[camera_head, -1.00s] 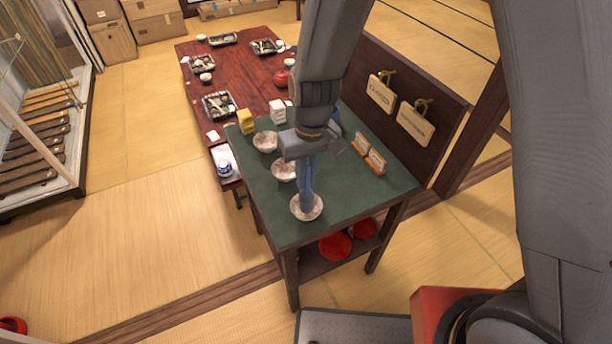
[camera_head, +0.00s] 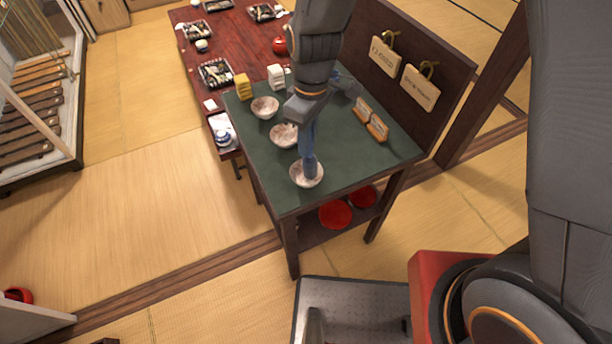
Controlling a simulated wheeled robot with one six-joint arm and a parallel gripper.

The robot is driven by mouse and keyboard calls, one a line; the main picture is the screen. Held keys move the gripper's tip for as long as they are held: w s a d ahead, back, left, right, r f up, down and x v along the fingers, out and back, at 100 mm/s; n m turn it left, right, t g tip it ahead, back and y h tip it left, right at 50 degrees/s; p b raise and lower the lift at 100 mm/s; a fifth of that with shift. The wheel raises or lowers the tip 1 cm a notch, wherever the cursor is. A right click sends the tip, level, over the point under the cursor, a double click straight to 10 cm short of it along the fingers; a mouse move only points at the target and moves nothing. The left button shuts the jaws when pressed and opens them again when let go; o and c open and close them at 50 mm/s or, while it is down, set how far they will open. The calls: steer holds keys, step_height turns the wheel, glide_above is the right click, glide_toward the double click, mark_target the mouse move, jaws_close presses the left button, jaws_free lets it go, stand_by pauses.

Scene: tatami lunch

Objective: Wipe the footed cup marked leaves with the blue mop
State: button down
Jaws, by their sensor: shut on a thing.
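Three pale, mottled cups stand in a row on the green-topped table. The near cup (camera_head: 297,178) is at the front, the middle cup (camera_head: 281,138) is behind it, and the far cup (camera_head: 264,108) is at the back left. I cannot make out leaf marks or feet on any of them. My gripper (camera_head: 309,118) is shut on the blue mop (camera_head: 308,145), above the table. The mop hangs down and its lower end is in or against the near cup. My arm partly hides the table behind it.
The green table (camera_head: 350,170) also holds a yellow block (camera_head: 242,86), a white block (camera_head: 276,76) and small wooden card holders (camera_head: 371,120) at right. A dark panel with hanging signs (camera_head: 421,87) borders its right side. Red round things (camera_head: 335,214) lie on the shelf below.

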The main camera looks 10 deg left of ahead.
steer(key=m+p, duration=0.2)
steer(key=shift+s+r+m, duration=0.1)
steer(key=shift+r+m, duration=0.05)
steer(key=shift+m, duration=0.25)
steer(key=m+p, duration=0.2)
steer(key=m, duration=0.2)
steer(key=shift+a+p, duration=0.2)
steer(key=shift+p, duration=0.2)
steer(key=m+p, duration=0.4)
steer(key=m, duration=0.1)
steer(key=shift+s+a+r+t, duration=0.1)
steer(key=shift+a+r+t, duration=0.05)
steer(key=shift+t, duration=0.15)
steer(key=shift+a+f+m+p, duration=0.15)
steer(key=shift+m+p, duration=0.25)
steer(key=shift+m, duration=0.6)
steer(key=shift+f, duration=0.1)
